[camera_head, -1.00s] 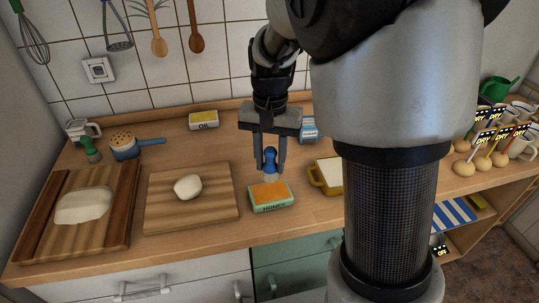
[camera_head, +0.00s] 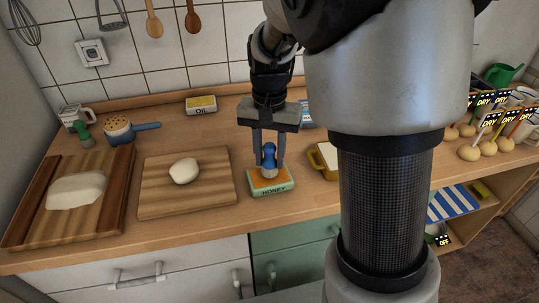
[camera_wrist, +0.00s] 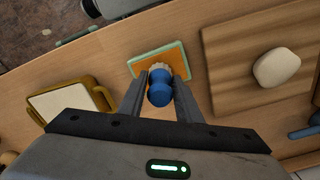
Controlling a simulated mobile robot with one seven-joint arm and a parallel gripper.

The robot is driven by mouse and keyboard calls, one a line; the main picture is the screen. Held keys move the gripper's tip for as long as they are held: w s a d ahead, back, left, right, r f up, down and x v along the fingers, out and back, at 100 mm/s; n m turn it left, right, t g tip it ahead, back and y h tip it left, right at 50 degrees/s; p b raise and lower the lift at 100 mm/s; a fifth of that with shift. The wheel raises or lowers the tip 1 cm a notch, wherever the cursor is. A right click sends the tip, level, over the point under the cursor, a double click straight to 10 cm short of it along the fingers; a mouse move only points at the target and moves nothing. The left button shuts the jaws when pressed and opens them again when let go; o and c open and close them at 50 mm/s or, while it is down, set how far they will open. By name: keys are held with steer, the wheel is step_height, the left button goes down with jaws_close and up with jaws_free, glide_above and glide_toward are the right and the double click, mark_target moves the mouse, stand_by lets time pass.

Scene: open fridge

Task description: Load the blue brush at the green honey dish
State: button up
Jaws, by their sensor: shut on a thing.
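The blue brush (camera_head: 269,156) has a blue handle and a pale bristle end that points down. My gripper (camera_head: 268,165) is shut on its handle and holds it upright. The green honey dish (camera_head: 272,190) is a green-rimmed tray labelled HONEY with an orange surface, on the counter right below the brush. The bristles are at or just above the orange surface; I cannot tell whether they touch. In the wrist view, the blue brush (camera_wrist: 160,92) lies between the fingers, its bristles overlapping the near part of the honey dish (camera_wrist: 143,66).
A cutting board (camera_head: 208,201) with a white dough ball (camera_head: 184,171) is left of the dish. A yellow-rimmed dish (camera_head: 318,160) stands close on the right. A yellow OIL dish (camera_head: 201,105) is behind. A green brush (camera_head: 85,136) stands at the far left.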

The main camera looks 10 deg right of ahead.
mark_target(270, 145)
steer(key=shift+f, duration=0.6)
stand_by(1.6)
step_height(270, 145, up, 7)
steer(key=p, duration=0.5)
steer(key=shift+r+p, duration=0.1)
steer(key=shift+p, duration=0.3)
steer(key=shift+c, duration=0.2)
